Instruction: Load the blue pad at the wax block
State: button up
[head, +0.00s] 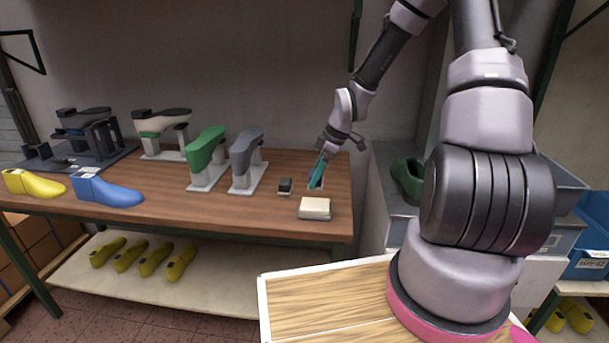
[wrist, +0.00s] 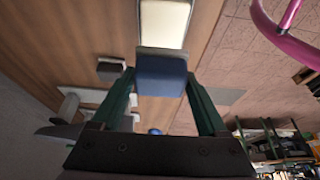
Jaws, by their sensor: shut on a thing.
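My gripper (wrist: 161,75) is shut on the blue pad (wrist: 162,76), which sits between the two green fingertips in the wrist view. The pad has a dark blue face and a greyer edge toward the wax block. The cream wax block (wrist: 165,20) lies just beyond the pad in the wrist view. In the head view the wax block (head: 315,204) sits on a grey base near the table's front right edge. My gripper (head: 317,176) shows just behind it there. The pad is hard to make out in the head view. I cannot tell whether pad and wax touch.
A small dark block (head: 285,185) stands left of my gripper on the wooden table (head: 225,212). Green (head: 207,150) and grey (head: 246,155) lasts on stands are farther left. A blue last (head: 105,190) and a yellow last (head: 33,184) lie at the left front.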

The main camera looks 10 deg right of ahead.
aim_at(315, 203)
jog(key=shift+f, duration=2.85)
jog(key=shift+f, duration=0.55)
jog(key=shift+r, duration=3.55)
